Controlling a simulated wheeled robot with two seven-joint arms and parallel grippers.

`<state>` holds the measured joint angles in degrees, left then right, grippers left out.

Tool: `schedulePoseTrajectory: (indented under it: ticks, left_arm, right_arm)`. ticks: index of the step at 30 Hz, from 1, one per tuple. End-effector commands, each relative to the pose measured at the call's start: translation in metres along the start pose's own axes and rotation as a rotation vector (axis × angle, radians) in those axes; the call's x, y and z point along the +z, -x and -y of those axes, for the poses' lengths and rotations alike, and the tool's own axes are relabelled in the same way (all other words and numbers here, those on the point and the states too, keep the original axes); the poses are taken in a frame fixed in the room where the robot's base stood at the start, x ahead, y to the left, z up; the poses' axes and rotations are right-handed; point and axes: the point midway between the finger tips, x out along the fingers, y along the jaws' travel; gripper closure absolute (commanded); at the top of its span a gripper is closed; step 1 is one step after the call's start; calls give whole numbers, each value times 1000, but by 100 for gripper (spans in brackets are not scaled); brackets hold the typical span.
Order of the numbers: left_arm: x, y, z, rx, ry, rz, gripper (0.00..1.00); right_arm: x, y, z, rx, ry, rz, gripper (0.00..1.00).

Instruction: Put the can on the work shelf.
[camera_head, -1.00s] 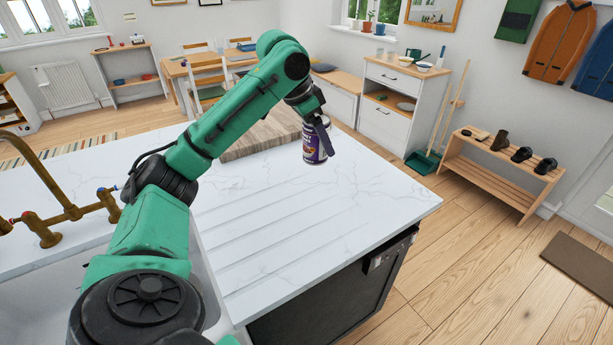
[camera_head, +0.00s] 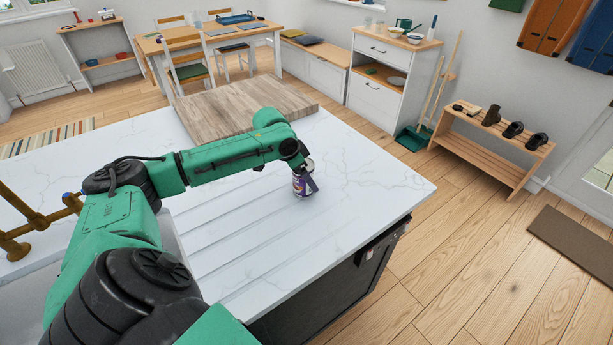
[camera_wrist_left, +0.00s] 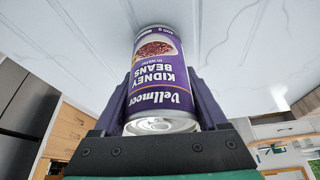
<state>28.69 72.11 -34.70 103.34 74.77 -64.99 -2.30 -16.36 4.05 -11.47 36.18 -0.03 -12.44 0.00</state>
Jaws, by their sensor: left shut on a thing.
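The can (camera_head: 300,186), purple with a "Kidney Beans" label, is held by my left gripper (camera_head: 307,172) at the white worktop, right of the ribbed draining area. In the left wrist view the can (camera_wrist_left: 160,75) sits between the two dark fingers, which are shut on its sides. Its far end is close to the white surface; I cannot tell whether it touches. My right gripper is not in view. Several shelves stand in the room, and no label shows which is the work shelf; a low wooden shelf (camera_head: 102,64) at the back left holds small items.
A wooden board (camera_head: 225,108) lies on the worktop (camera_head: 375,185) behind my arm. A brass tap (camera_head: 35,220) is at the left. A shoe rack (camera_head: 490,150) and a white cabinet (camera_head: 375,97) stand beyond the worktop. Open floor (camera_head: 440,250) lies to the right.

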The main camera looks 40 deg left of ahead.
Motion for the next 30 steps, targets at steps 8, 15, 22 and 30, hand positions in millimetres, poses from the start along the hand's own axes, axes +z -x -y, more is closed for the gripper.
schedulePoseTrajectory:
  ticks: [8,15,22,30]
  left_arm:
    - [2,-5,1,-3,-1,-2,100]
    - [2,-6,0,-1,0,0,0]
    - [2,4,1,-3,0,-1,0]
    - [4,60,2,-8,-1,1,0]
  right_arm:
    - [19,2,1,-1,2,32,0]
    - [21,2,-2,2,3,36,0]
    - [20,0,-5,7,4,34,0]
    - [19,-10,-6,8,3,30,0]
